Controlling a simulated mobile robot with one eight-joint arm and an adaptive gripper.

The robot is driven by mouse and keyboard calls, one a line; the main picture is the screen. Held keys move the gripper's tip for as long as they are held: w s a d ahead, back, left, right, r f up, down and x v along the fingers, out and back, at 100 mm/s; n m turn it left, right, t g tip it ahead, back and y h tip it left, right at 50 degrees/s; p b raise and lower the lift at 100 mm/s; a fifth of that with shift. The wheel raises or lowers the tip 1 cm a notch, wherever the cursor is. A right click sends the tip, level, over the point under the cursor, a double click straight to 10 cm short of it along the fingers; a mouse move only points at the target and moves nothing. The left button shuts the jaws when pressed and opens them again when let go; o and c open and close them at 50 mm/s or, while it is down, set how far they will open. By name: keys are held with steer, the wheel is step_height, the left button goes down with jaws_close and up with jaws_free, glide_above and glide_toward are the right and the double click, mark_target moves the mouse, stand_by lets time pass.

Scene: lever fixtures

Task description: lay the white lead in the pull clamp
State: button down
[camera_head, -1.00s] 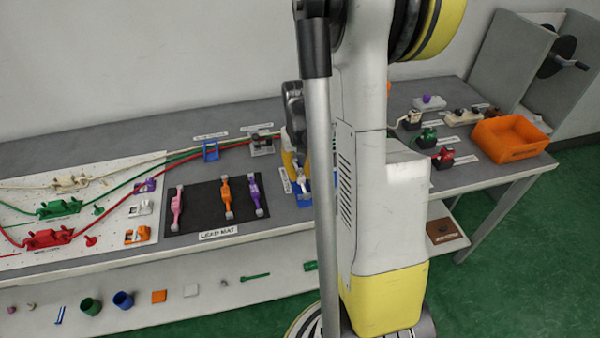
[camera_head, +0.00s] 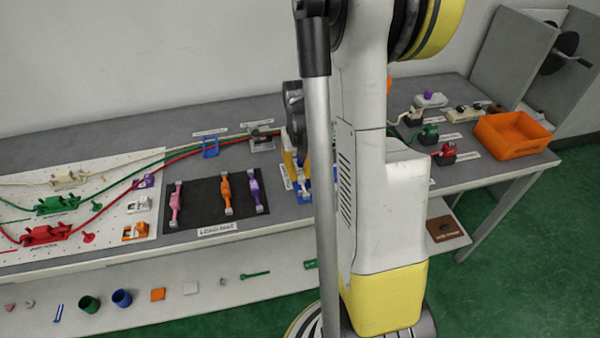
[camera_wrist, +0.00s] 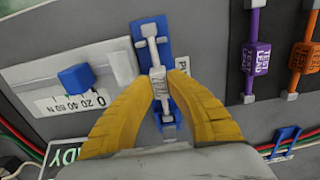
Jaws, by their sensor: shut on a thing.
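A white lead (camera_wrist: 157,78) with printed lettering on its body is pinched between the yellow fingers of my gripper (camera_wrist: 161,86) in the wrist view. The lead lies lengthwise over the blue pull clamp (camera_wrist: 150,25), whose blue parts show beyond and below it. I cannot tell whether the lead touches the clamp bed. In the head view my gripper (camera_head: 296,165) is partly hidden by my arm, at the clamp (camera_head: 303,186) right of the lead mat.
A force scale with a blue block (camera_wrist: 75,78) stands beside the clamp. Purple (camera_head: 255,188) and orange (camera_head: 226,195) leads lie on the black lead mat (camera_head: 205,203). A blue bracket (camera_head: 210,147) stands behind. An orange bin (camera_head: 512,136) is at the right.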

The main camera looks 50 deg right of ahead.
steer(key=c, duration=1.4)
jaws_free()
steer(key=shift+d+r, duration=0.15)
steer(key=shift+c, duration=0.5)
steer(key=shift+r+p, duration=0.45)
steer(key=shift+p, duration=0.05)
steer(key=shift+o, duration=1.2)
steer(key=shift+s+r+p, duration=0.15)
steer(key=shift+r+p, duration=0.5)
steer(key=shift+r, duration=0.25)
steer(key=shift+r+p, duration=1.5)
steer(key=shift+r, duration=0.6)
